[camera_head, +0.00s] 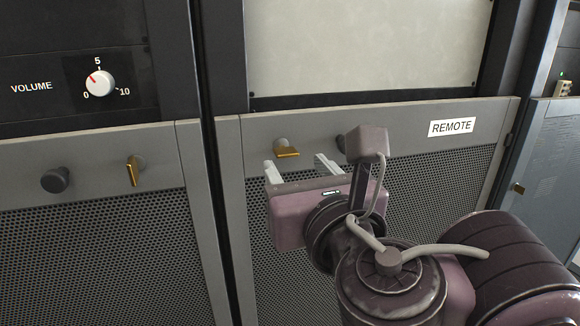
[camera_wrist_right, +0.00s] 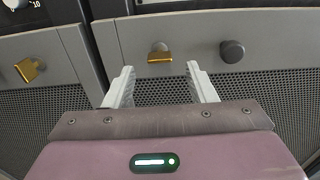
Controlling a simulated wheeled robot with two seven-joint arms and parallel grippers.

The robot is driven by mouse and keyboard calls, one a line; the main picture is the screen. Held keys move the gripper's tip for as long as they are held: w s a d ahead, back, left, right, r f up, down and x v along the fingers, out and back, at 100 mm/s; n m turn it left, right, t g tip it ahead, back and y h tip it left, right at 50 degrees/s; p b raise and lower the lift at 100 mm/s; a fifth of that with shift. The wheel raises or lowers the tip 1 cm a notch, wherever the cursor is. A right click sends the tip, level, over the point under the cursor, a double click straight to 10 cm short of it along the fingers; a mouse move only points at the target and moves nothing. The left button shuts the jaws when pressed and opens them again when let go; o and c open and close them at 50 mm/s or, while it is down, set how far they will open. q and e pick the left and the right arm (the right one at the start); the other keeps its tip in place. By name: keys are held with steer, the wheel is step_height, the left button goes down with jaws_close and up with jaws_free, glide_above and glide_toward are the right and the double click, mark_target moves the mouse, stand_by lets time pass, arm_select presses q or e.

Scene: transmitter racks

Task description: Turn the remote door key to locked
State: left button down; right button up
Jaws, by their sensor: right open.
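The remote door key (camera_head: 287,152) is a gold key on the grey door marked REMOTE (camera_head: 452,127). Its flat bow lies about level. In the right wrist view the key (camera_wrist_right: 159,55) sits ahead, near the middle, above the gap between the fingers. My right gripper (camera_head: 297,165) is open and empty, with its two pale fingers pointing at the door just below and around the key's height. It also shows in the right wrist view (camera_wrist_right: 160,80). The fingers appear apart from the key. My left gripper is not in view.
A dark round knob (camera_wrist_right: 232,51) is right of the key, partly hidden by my wrist in the head view. The left door has another gold key (camera_head: 133,170), turned upright, and a dark knob (camera_head: 56,180). A volume dial (camera_head: 100,83) sits above.

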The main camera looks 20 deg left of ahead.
mark_target(289, 157)
steer(key=shift+b+x, duration=0.55)
steer(key=shift+x, duration=1.7)
steer(key=c, duration=1)
